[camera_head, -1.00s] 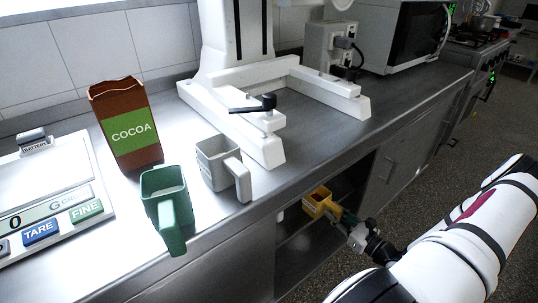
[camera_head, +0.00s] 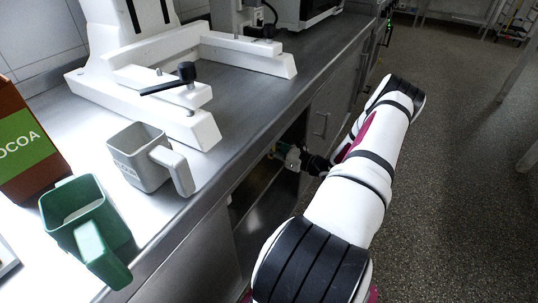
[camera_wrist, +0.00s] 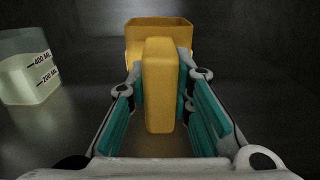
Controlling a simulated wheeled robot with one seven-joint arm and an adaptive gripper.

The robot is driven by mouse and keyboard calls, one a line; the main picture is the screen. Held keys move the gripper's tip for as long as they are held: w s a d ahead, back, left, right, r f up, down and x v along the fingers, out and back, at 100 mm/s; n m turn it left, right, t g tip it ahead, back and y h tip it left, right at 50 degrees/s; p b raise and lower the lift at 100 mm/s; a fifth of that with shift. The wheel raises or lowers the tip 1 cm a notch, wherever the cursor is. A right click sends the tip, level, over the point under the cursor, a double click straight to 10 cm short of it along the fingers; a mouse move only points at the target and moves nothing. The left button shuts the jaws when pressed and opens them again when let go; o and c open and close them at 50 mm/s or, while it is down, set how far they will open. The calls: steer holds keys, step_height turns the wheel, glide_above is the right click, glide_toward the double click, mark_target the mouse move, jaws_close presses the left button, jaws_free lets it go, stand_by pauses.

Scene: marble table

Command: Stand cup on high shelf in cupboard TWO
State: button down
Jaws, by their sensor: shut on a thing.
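A yellow square cup (camera_wrist: 160,28) is ahead in the wrist view, with its thick handle (camera_wrist: 160,85) towards me. My gripper (camera_wrist: 162,88) is shut on the handle, with teal pads at either side. In the head view my gripper (camera_head: 292,158) is at the opening of a cupboard under the counter. The cup is mostly or fully hidden there by the counter edge. The dark inside of the open cupboard (camera_head: 262,208) shows below the counter. I cannot read a number on it, and its shelves are hard to make out.
A clear measuring beaker (camera_wrist: 30,78) stands left of the cup in the wrist view. On the counter are a grey cup (camera_head: 140,165), a green cup (camera_head: 85,225), a cocoa box (camera_head: 22,140) and a white stand (camera_head: 190,125). Free floor lies at the right.

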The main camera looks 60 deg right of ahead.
steer(key=shift+w+d+f+b, duration=0.15)
steer(key=shift+w+d, duration=0.15)
steer(key=shift+d, duration=0.25)
steer(key=shift+w+d+b, duration=0.15)
steer(key=shift+w+d, duration=0.1)
steer(key=shift+d, duration=0.25)
steer(key=shift+f+b, duration=0.8)
steer(key=shift+f, duration=0.85)
steer(key=shift+f, duration=0.2)
steer(key=c, duration=1.4)
jaws_free()
steer(key=shift+c, duration=0.2)
